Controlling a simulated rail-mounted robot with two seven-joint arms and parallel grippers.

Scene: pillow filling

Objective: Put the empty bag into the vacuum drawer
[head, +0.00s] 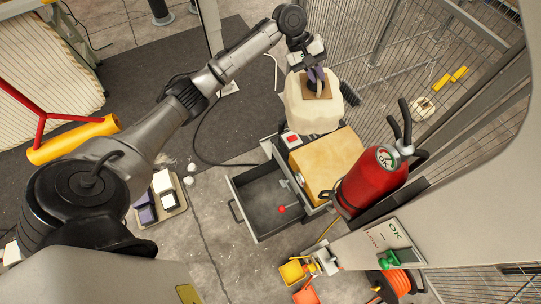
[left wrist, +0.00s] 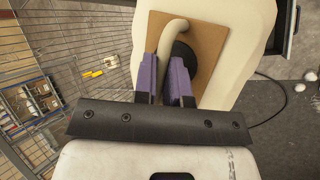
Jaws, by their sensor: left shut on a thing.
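The empty bag (head: 312,108) is cream-coloured, with a brown square patch on top. It hangs upright in the air from my left gripper (head: 316,77), beyond the drawer in the head view. In the left wrist view my left gripper (left wrist: 164,72) has its purple fingers shut around a cream loop on the brown patch of the bag (left wrist: 248,45). The vacuum drawer (head: 258,180) stands pulled open, with a dark grey, apparently bare inside. The bag is apart from the drawer. My right gripper is not in view.
A tan-topped box (head: 328,165) is beside the drawer, with a red fire extinguisher (head: 372,180) to its right. A small tray (head: 160,198) of white and purple things is on the floor at left. Wire fencing (head: 385,60) runs behind the bag.

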